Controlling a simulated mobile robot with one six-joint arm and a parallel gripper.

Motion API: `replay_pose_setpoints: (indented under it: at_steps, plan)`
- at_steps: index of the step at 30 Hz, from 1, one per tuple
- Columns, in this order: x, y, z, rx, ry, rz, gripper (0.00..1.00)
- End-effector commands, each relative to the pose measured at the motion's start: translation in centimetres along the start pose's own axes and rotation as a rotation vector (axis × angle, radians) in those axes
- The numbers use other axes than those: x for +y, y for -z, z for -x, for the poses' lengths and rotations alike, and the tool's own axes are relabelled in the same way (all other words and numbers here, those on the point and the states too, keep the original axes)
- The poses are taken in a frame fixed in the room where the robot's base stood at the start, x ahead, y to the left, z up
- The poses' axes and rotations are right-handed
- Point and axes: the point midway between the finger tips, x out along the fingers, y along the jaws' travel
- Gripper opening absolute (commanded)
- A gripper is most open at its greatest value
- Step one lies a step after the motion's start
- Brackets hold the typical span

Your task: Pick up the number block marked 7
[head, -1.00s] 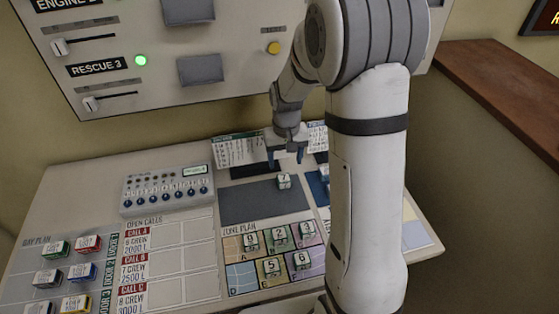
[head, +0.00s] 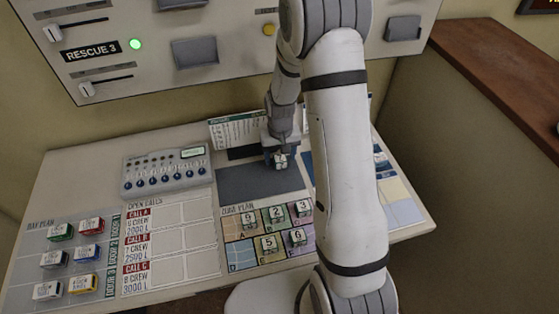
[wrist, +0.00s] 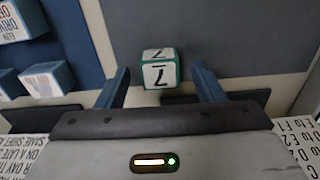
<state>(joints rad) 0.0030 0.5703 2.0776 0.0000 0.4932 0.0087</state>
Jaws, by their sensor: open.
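The number block marked 7 (wrist: 159,70) is a white cube with green edges. It sits on the dark grey mat (head: 258,181), near the mat's back edge. In the wrist view the block lies between the two blue fingers of my gripper (wrist: 161,84), with a gap on each side. My gripper (head: 279,158) is open and low over the block in the head view. It partly hides the block (head: 281,161) there.
Several other number blocks, such as the 5 block (head: 268,243), stand on the zone plan (head: 240,253) in front. A grey device with knobs (head: 166,172) stands to the left. Blue-edged blocks (wrist: 50,80) lie on a blue mat beside my gripper.

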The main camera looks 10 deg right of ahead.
Motion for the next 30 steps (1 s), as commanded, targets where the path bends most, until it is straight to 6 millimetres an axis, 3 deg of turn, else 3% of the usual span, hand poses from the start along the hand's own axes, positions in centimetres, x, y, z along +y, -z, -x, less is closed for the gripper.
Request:
replay_pose_setpoints:
  at_steps: [18,26,30]
  plan:
    - [0.1,0.0,0.0,0.000,0.000,-0.001,0.14]
    - [0.1,0.0,0.3,0.001,0.000,-0.002,0.14]
    - [0.1,0.1,1.8,0.004,0.000,-0.002,0.14]
